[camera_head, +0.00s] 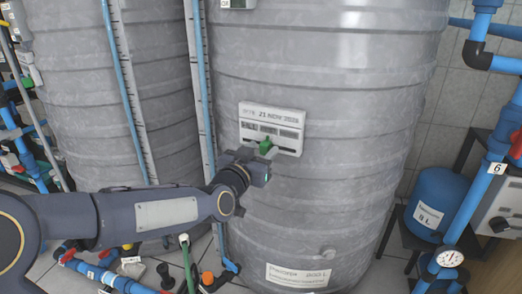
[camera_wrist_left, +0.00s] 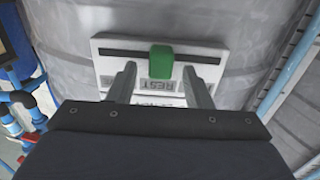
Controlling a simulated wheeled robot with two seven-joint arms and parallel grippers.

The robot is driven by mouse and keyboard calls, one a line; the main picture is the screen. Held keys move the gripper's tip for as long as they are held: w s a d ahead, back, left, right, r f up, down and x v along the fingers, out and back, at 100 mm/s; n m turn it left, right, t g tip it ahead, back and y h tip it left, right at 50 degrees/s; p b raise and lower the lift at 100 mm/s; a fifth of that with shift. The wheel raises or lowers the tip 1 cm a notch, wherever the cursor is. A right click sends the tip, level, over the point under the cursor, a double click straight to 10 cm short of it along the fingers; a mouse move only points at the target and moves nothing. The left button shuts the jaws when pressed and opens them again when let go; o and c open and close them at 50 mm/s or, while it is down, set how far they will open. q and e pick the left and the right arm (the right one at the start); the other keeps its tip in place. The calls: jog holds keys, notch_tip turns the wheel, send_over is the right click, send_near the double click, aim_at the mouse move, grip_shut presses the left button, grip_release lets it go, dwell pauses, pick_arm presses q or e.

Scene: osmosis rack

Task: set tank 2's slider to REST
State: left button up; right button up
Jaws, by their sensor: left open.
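A white slider plate (camera_head: 290,133) with a date line is fixed to the front of the large grey tank (camera_head: 330,205). Its green slider knob (camera_head: 265,146) shows at the lower edge, partly behind my left gripper (camera_head: 262,160). In the left wrist view the plate (camera_wrist_left: 107,48) appears upside down, with a dark slot and the green knob (camera_wrist_left: 161,62) near the middle. The word REST shows beside the knob. My left gripper (camera_wrist_left: 160,72) is open, with one finger on each side of the knob and gaps visible. My right gripper is out of view.
Another grey tank (camera_head: 80,110) stands at left, with blue tubes and gauge strips between the tanks. Blue pipes (camera_head: 465,205), a pressure gauge (camera_head: 450,258) and a blue vessel (camera_head: 433,200) stand at right. Pipes and valves lie low at left.

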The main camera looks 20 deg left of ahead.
pick_arm(q)
jog(key=s+a+p, duration=0.1)
jog(key=s, duration=0.6)
jog(key=shift+a, duration=0.2)
jog(key=s+a+f+n+g, duration=0.1)
jog(key=s+f+g, duration=0.35)
jog(key=s, duration=0.45)
jog(key=s+a+f+n+g, duration=0.15)
jog(key=s+f+g, duration=0.3)
jog(key=s, duration=0.45)
jog(key=s+a+f+n+g, duration=0.1)
jog(key=s+f+n+g, duration=0.15)
jog(key=s+f, duration=0.55)
notch_tip(320, 180, up, 37)
jog(key=s+m+p, duration=0.1)
jog(key=p, duration=3.4)
jog(key=shift+d, duration=0.15)
jog(key=shift+g, duration=0.25)
